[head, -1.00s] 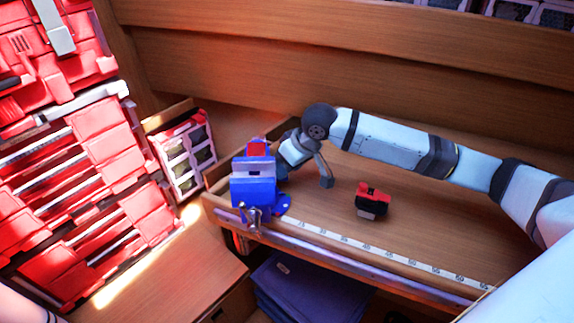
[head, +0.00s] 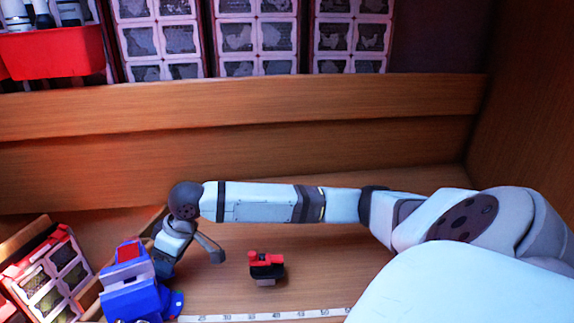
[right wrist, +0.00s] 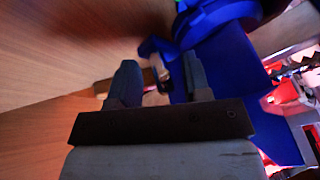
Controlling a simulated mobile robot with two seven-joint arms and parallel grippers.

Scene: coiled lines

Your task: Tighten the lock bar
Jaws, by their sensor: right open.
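A blue vise (head: 130,292) with a red part on top stands at the lower left of the head view, cut off by the bottom edge. In the right wrist view its blue body (right wrist: 238,75) fills the upper right. A small dark bar with a pale end (right wrist: 160,70), perhaps the lock bar, sticks out beside the vise. It appears between or just beyond the fingers; I cannot tell its depth. My right gripper (head: 192,257) is open, close to the vise's right side; its fingers also show in the right wrist view (right wrist: 158,82). My left gripper is out of view.
A red and black object (head: 266,265) lies on the wooden bench right of my gripper. A pale ruler strip (head: 270,316) runs along the front. A storage rack (head: 50,275) stands left of the vise.

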